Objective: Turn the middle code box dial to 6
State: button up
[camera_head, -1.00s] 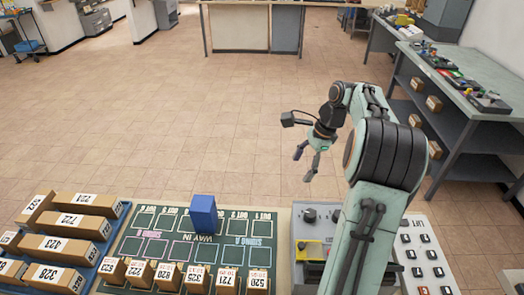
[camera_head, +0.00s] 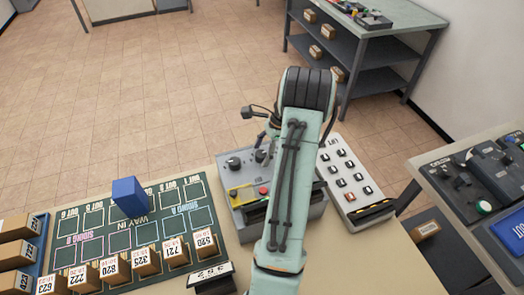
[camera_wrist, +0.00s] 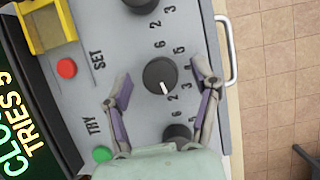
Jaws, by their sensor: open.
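The code box (camera_head: 232,180) is a grey panel, partly hidden behind my arm in the head view. In the wrist view its middle dial (camera_wrist: 160,75) is a dark round knob with a white pointer mark. The mark points toward the bottom of the picture, close to the printed 2; a 6 is printed on the opposite side. Another dial (camera_wrist: 177,132) is below it and a third (camera_wrist: 141,4) is at the top edge. My gripper (camera_wrist: 163,76) is open over the middle dial, one finger on each side, apart from it.
A red button (camera_wrist: 66,68), a green button (camera_wrist: 102,154) and a yellow bracket (camera_wrist: 48,28) are on the same panel. A metal handle (camera_wrist: 232,50) runs along its edge. The lift button panel (camera_head: 346,180) stands to the right; a blue block (camera_head: 130,196) stands on the sorting board (camera_head: 100,240).

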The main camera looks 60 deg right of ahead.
grip_shut()
